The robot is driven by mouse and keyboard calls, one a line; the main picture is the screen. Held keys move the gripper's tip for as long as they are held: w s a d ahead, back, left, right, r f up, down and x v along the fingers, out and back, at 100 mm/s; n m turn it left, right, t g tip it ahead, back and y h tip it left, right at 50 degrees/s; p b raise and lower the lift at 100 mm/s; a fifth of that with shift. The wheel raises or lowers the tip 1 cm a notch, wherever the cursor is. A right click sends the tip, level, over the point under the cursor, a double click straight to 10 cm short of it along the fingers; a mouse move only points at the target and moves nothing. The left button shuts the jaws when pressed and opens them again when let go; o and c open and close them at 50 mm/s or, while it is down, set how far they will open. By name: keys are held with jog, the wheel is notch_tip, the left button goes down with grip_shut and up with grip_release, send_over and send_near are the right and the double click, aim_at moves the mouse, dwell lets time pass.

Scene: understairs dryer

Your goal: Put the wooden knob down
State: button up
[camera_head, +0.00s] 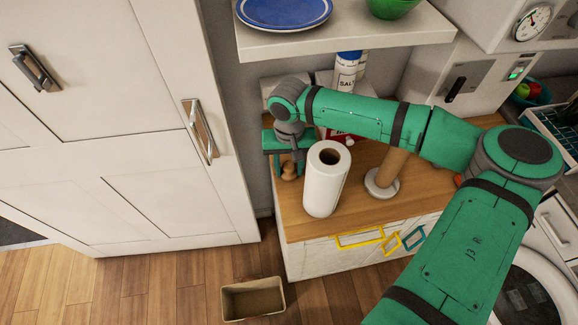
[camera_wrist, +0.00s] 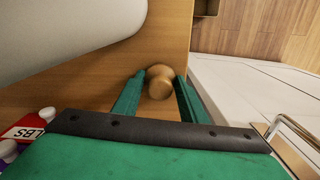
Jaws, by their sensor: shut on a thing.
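The wooden knob (camera_head: 289,171) is a small, rounded, light-brown piece near the left edge of the wooden counter (camera_head: 313,228). It also shows in the wrist view (camera_wrist: 160,83), between the two green fingers of my gripper (camera_wrist: 159,77). In the head view my gripper (camera_head: 288,163) is low over the counter, left of the paper towel roll, and shut on the knob. I cannot tell whether the knob touches the counter top. Part of it is hidden by the fingers.
A white paper towel roll (camera_head: 324,190) stands close right of my gripper. A wooden post on a white base (camera_head: 381,184) is further right. A salt container (camera_head: 347,72) stands behind my arm. A shelf (camera_head: 340,42) overhangs the back. An open box (camera_head: 252,299) sits on the floor.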

aim_at(289, 165)
jog(key=o, duration=1)
jog(key=shift+f, duration=0.1)
notch_tip(289, 165, up, 12)
jog(key=shift+r, duration=0.15)
dwell(0.3)
